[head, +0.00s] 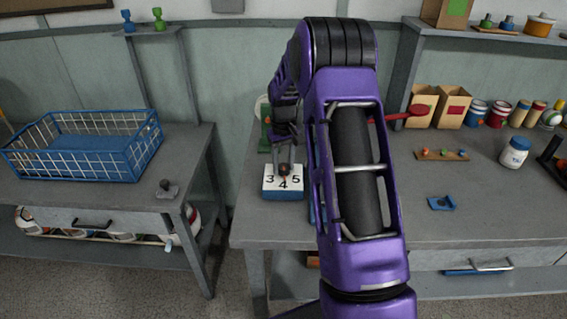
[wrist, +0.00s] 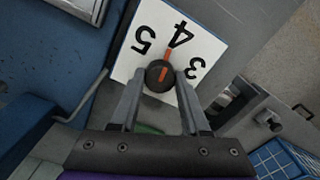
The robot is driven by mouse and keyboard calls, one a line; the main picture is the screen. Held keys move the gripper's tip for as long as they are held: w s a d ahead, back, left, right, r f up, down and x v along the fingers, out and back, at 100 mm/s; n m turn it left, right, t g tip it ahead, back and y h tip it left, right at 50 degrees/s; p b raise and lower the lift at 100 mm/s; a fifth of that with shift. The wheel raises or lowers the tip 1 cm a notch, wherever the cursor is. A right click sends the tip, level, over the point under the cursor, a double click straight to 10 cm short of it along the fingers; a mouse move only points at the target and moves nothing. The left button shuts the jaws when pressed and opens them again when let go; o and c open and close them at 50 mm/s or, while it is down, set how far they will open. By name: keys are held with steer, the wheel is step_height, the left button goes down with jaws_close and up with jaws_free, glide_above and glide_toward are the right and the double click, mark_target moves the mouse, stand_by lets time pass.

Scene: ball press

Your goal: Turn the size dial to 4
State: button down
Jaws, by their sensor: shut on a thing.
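The size dial (wrist: 160,76) is a dark round knob with an orange mark, set on a white plate (wrist: 128,62) printed 3, 4 and 5. In the wrist view the orange mark points toward the 4. My gripper (wrist: 158,84) has one finger on each side of the dial and is shut on it. In the head view my gripper (head: 284,160) reaches down to the dial from above. The white plate (head: 270,191) there sits on top of a blue block at the bench's left front, and the fingers partly hide the dial.
A green part (head: 265,141) stands behind the plate, and a red-ended handle (head: 418,109) shows right of my arm. A blue wire basket (head: 85,150) sits on the left table. The bench right of my arm has free room around a small blue piece (head: 441,203).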

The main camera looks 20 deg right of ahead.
mark_target(283, 166)
steer(key=shift+r+m, duration=0.1)
steer(key=shift+m, duration=0.8)
steer(key=shift+c, duration=1.9)
jaws_free()
step_height(283, 166, up, 17)
steer(key=p, duration=0.2)
steer(key=shift+r, duration=0.15)
